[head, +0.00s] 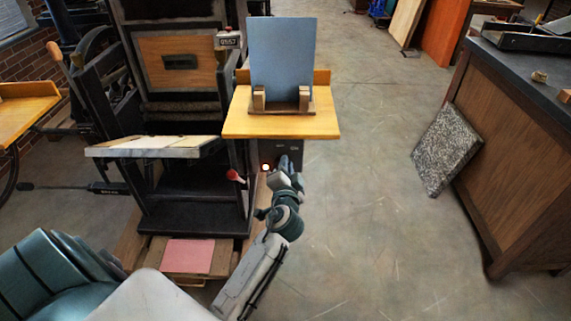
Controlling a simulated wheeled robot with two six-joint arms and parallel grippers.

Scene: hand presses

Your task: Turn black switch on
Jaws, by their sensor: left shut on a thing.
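A dark box (291,147) is mounted under the yellow wooden shelf on the right side of the black press. My left gripper (285,166) reaches up to the front of this box, its fingers shut at the box's face. The black switch itself is too small and too covered by the gripper to make out clearly. A small orange-red light (265,167) glows just left of my gripper. My right gripper is not in view.
The black press (190,185) stands left of my arm, with a red-knobbed lever (235,176) close by. The yellow shelf (280,125) above my gripper bears a blue-grey panel (281,60). Floor to the right is clear up to a wooden cabinet (520,180) and leaning stone slab (446,150).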

